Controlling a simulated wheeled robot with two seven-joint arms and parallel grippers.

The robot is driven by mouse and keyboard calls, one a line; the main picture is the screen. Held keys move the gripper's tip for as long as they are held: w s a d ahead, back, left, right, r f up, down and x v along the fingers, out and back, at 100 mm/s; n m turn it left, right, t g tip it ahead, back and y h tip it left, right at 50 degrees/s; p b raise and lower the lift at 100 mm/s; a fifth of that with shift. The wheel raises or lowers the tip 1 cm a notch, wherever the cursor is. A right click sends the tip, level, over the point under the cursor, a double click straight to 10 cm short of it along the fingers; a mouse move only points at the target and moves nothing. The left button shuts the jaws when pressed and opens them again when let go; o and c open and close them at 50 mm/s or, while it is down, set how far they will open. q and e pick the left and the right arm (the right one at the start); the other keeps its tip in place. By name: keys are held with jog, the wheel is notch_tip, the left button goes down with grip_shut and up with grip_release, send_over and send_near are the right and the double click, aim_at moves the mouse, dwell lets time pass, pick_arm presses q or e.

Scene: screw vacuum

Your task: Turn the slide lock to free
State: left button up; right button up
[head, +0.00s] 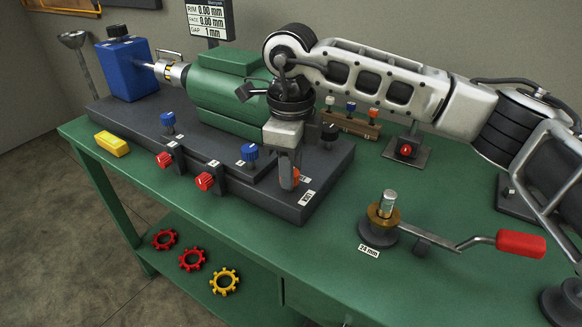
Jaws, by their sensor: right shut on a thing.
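An orange knob (301,176), which looks like the slide lock, sits at the front right end of the dark grey machine base (330,185). A small white label (307,198) is beside it, its text too small to read surely. My right gripper (288,184) comes down from above and is shut on the orange knob, hiding most of it. How far the knob is turned cannot be told. My left gripper is not in view.
A green motor (222,95) and blue block (128,70) stand on the base, with blue knobs (250,152) and red knobs (205,181) near its front. A red-handled crank (520,243) lies to the right.

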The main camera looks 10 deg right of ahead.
jog(key=shift+r, duration=0.15)
dwell(0.3)
jog(key=o, duration=1)
jog(key=shift+c, duration=0.2)
notch_tip(320, 180, up, 16)
jog(key=shift+p, duration=0.35)
